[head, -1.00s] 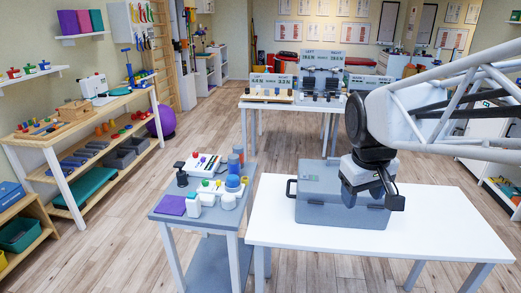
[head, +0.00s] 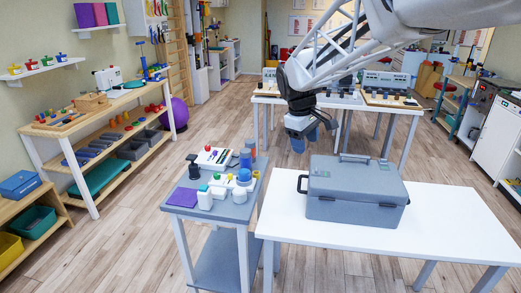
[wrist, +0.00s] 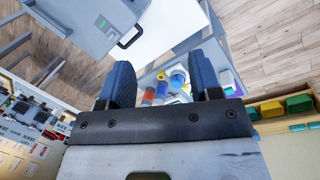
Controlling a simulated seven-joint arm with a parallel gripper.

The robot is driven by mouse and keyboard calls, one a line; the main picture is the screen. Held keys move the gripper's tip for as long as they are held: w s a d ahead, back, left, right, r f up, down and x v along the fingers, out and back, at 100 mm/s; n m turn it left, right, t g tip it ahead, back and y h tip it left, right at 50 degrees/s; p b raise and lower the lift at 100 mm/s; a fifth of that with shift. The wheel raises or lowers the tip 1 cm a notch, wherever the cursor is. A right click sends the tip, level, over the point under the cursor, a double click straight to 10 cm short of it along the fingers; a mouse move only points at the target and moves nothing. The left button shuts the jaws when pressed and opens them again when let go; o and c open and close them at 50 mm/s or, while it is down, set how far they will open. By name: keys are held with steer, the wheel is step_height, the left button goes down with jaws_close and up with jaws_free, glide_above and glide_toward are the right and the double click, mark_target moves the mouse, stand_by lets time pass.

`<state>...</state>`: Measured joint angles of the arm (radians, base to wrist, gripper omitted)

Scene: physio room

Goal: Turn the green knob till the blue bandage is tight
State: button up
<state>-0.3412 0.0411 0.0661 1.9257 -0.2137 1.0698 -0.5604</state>
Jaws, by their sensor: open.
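My gripper (head: 311,136) hangs in the air behind the grey case and right of the small grey cart. It is open and empty. In the wrist view its two blue-padded fingers (wrist: 160,84) stand apart, with the cart's jars visible below between them. I cannot clearly make out a green knob or a blue bandage. A white device (head: 107,80) on the wooden bench at left has a small blue-green part beside it, too small to identify. A white box with coloured buttons (head: 213,156) lies on the cart; its details are also too small to tell.
The grey case (head: 355,190) stands on the white table (head: 440,225). The cart (head: 235,212) holds bottles, a purple pad (head: 183,197) and blue cylinders (head: 247,158). The back tables carry panels and devices. Floor is free between the bench (head: 50,140) and cart.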

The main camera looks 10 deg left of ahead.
steer(key=w+a+f+n, duration=0.3)
steer(key=w+a+f, duration=0.1)
steer(key=w+a, duration=0.45)
steer(key=n+h, duration=0.2)
steer(key=n, duration=0.6)
glide_toward(216, 174)
steer(key=shift+s+f+t, duration=0.15)
steer(key=shift+f+t, duration=0.15)
steer(key=shift+f, duration=0.3)
steer(key=shift+d+f, duration=0.1)
steer(key=shift+x, duration=3.85)
steer(key=shift+d, duration=0.2)
steer(key=c, duration=0.9)
